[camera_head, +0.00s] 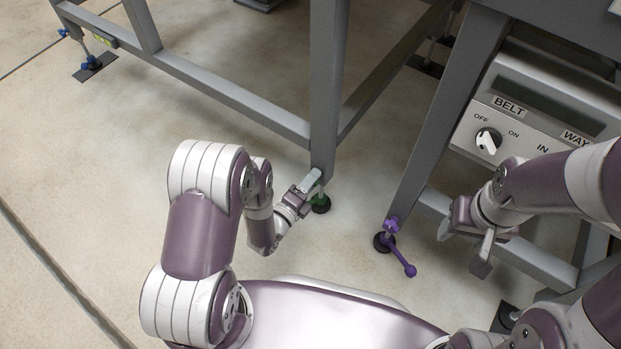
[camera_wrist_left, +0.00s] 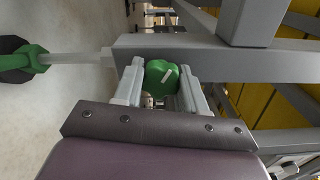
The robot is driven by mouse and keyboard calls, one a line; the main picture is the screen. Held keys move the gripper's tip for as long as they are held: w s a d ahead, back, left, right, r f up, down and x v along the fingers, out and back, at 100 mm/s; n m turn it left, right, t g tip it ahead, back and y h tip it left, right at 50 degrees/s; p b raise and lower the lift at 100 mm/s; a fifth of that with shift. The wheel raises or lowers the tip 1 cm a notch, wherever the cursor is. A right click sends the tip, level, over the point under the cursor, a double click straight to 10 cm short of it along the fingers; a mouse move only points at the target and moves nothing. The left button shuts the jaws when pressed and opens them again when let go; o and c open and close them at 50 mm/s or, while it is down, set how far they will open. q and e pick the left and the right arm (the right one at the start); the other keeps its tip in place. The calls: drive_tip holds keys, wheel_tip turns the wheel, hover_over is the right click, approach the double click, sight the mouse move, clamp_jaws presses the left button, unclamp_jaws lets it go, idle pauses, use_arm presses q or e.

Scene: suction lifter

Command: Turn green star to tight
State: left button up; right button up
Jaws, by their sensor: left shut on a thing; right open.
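The green star (camera_wrist_left: 162,77) is a lobed green knob with a pale mark on its face. In the left wrist view it sits between the two fingers of my left gripper (camera_wrist_left: 160,88), which is shut on it. In the head view my left gripper (camera_head: 314,184) is at the bottom of a grey frame leg, and its fingers mostly hide the star. A green foot part (camera_head: 320,200) shows just below; in the wrist view that green foot (camera_wrist_left: 22,62) is at the end of a metal rod. My right gripper (camera_head: 464,248) is open and empty at the right.
A purple star and lever (camera_head: 395,240) stand on the neighbouring foot, between my grippers. Grey frame legs and rails (camera_head: 325,90) rise close to my left gripper. A control box (camera_head: 545,110) with a knob is at the upper right.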

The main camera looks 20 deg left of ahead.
use_arm(q)
drive_tip(key=m, duration=0.3)
drive_tip(key=m+p, duration=0.1)
drive_tip(key=m, duration=0.2)
drive_tip(key=shift+s+d+m, duration=0.1)
drive_tip(key=shift+d+m, duration=0.1)
drive_tip(key=shift+m, duration=0.1)
drive_tip(key=m, duration=0.3)
drive_tip(key=m+p, duration=0.1)
drive_tip(key=m, duration=0.1)
drive_tip(key=shift+f+m, duration=0.2)
drive_tip(key=shift+m, duration=0.2)
use_arm(e)
wheel_tip(320, 180, up, 3)
drive_tip(key=shift+f, duration=0.1)
use_arm(q)
drive_tip(key=o, duration=1.1)
drive_tip(key=shift+f, duration=0.1)
drive_tip(key=shift+c, duration=0.2)
drive_tip(key=shift+a, duration=0.15)
use_arm(e)
drive_tip(key=shift+s+f, duration=0.1)
